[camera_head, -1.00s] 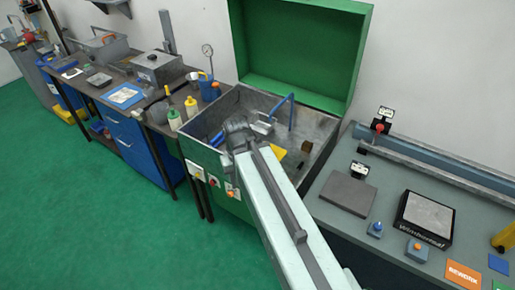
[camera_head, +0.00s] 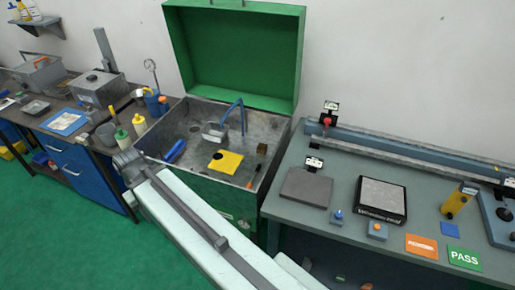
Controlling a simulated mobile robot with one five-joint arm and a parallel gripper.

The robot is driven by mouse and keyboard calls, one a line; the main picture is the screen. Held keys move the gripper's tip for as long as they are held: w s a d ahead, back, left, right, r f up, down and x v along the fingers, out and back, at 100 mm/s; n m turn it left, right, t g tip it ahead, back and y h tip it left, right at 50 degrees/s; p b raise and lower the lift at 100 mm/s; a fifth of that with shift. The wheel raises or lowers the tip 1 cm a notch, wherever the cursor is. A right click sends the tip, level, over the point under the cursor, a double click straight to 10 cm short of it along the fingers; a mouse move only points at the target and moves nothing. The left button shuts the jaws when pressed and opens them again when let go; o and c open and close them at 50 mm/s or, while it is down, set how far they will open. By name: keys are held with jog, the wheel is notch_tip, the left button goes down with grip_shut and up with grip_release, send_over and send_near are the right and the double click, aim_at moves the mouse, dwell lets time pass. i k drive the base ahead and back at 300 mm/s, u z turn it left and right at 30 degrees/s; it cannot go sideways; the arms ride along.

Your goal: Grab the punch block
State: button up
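I cannot make out a thing that is plainly the punch block. A small brown block (camera_head: 262,149) stands at the right inner side of the open grey wash tank (camera_head: 184,109); I cannot tell whether it is the punch block. My pale arm reaches up from the bottom to a dark grey joint in front of the tank's left front corner. No gripper fingers show, and nothing held can be seen.
The tank has a raised green lid (camera_head: 238,55) and holds a yellow piece (camera_head: 232,164) and a blue bent pipe (camera_head: 240,112). A bench (camera_head: 290,212) at right carries a grey plate (camera_head: 306,187) and a black-framed block (camera_head: 381,198). A cluttered bench stands left. Green floor lies open at lower left.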

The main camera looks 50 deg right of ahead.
aim_at(262, 148)
jog(key=i, duration=0.9)
